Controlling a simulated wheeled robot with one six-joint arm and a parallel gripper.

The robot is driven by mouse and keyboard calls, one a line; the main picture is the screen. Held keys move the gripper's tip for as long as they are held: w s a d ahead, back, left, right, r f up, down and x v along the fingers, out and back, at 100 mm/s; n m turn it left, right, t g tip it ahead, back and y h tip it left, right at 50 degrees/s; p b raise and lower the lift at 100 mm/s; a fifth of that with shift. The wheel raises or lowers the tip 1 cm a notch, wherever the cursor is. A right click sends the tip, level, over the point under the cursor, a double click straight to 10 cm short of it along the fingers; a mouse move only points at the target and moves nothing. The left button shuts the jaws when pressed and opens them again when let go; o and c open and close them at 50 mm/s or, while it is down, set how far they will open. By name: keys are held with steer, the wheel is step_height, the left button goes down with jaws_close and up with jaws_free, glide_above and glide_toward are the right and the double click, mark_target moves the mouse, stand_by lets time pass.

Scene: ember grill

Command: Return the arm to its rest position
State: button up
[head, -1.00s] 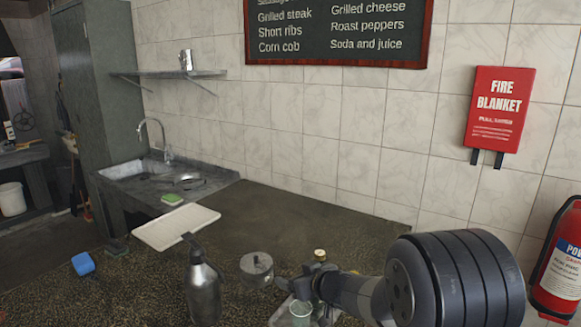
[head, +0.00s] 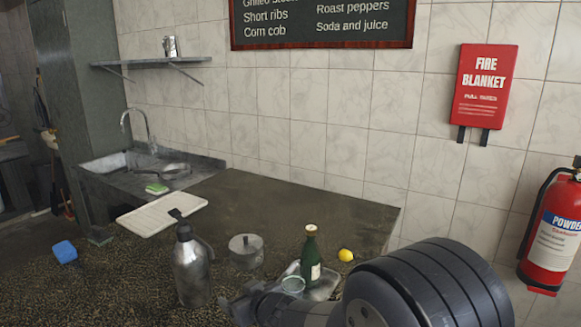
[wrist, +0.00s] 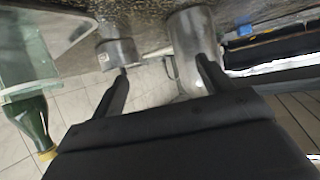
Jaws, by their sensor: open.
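My gripper (wrist: 162,78) shows in the wrist view with its two black fingers spread apart and nothing between them. Behind the fingers are the lidded metal pot (wrist: 118,55) and the steel siphon bottle (wrist: 188,50), both apart from the fingers as far as I can tell. In the head view my arm reaches in from the lower right, and its end (head: 238,303) is low over the counter, right of the siphon bottle (head: 190,265). The fingertips are hard to make out there.
A green bottle (head: 311,257) stands by a metal tray (head: 326,288) with a glass (head: 292,285). A lemon (head: 346,255), the pot (head: 246,251), a white board (head: 160,214) and a blue sponge (head: 65,252) are on the counter. The counter's back middle (head: 290,205) is clear.

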step_height(320, 180, down, 5)
steer(key=shift+s+r+b, duration=0.1)
steer(key=shift+s+b, duration=0.05)
steer(key=shift+b, duration=0.25)
steer(key=shift+v, duration=1.15)
steer(key=shift+s+d+r, duration=0.35)
steer(key=shift+s+d, duration=0.05)
steer(key=shift+d, duration=0.05)
steer(key=shift+d, duration=0.1)
